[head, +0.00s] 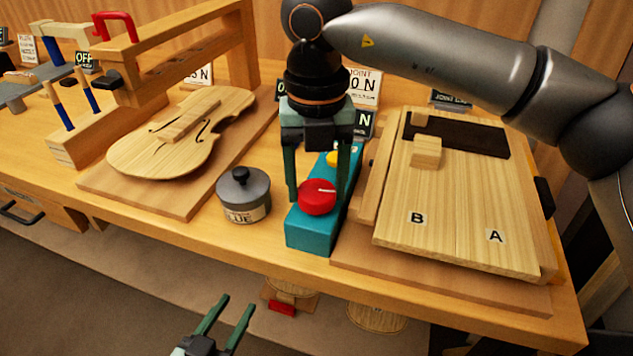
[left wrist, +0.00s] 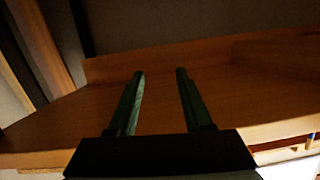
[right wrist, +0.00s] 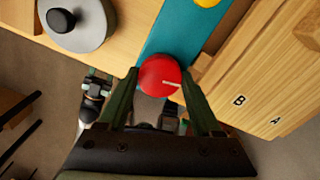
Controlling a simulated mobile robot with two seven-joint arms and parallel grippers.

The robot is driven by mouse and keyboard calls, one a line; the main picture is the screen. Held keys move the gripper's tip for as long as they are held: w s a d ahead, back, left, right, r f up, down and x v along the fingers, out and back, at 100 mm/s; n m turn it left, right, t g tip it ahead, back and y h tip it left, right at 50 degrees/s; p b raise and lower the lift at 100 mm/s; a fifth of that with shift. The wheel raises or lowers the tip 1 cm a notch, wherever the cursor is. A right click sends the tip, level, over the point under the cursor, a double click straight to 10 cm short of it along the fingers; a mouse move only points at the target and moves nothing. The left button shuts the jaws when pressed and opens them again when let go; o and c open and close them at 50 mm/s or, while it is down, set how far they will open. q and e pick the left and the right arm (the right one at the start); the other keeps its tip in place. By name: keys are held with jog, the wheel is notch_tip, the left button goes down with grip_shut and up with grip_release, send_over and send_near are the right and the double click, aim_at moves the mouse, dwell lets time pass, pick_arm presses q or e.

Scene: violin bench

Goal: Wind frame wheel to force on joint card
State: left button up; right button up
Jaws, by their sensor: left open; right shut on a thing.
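The red wheel (head: 316,203) sits on the near end of a teal frame block (head: 312,237), its white pointer mark aimed right. My right gripper (head: 315,206) reaches down from above and is shut on the wheel, a finger at each side; the right wrist view shows the wheel (right wrist: 158,76) between its fingers (right wrist: 160,88). The joint card (head: 365,88) stands behind, partly hidden by my gripper; its visible text reads "JOINT" and "0 N". My left gripper (head: 232,312) is open and empty, low in front of the bench; its fingers (left wrist: 160,72) are apart in its wrist view.
A grey glue pot (head: 243,195) stands just left of the teal block. A violin body (head: 180,135) lies on a board further left. Light wooden panels marked B and A (head: 455,215) lie close on the right. A second card ending in N (head: 363,124) stands behind the block.

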aim_at(316, 190)
pick_arm(q)
jog(key=shift+w+r, duration=0.1)
jog(key=shift+r, duration=0.5)
pick_arm(e)
jog(key=shift+m, duration=0.5)
jog(key=o, duration=1.4)
jog(key=shift+c, duration=0.2)
jog(key=shift+r, duration=0.55)
pick_arm(q)
jog(key=s+f+g+p, duration=0.1)
jog(key=s+f+g, duration=0.1)
jog(key=f, duration=0.3)
jog(key=s+f+n+g+y+p, duration=0.1)
jog(key=s+f+g, duration=0.2)
jog(key=s+f, duration=0.2)
jog(key=shift+d+f+g+p, duration=0.2)
jog(key=shift+f+g+p, duration=0.15)
jog(key=shift+f, duration=0.4)
pick_arm(e)
notch_tip(316, 190, up, 11)
jog(key=shift+r, duration=0.2)
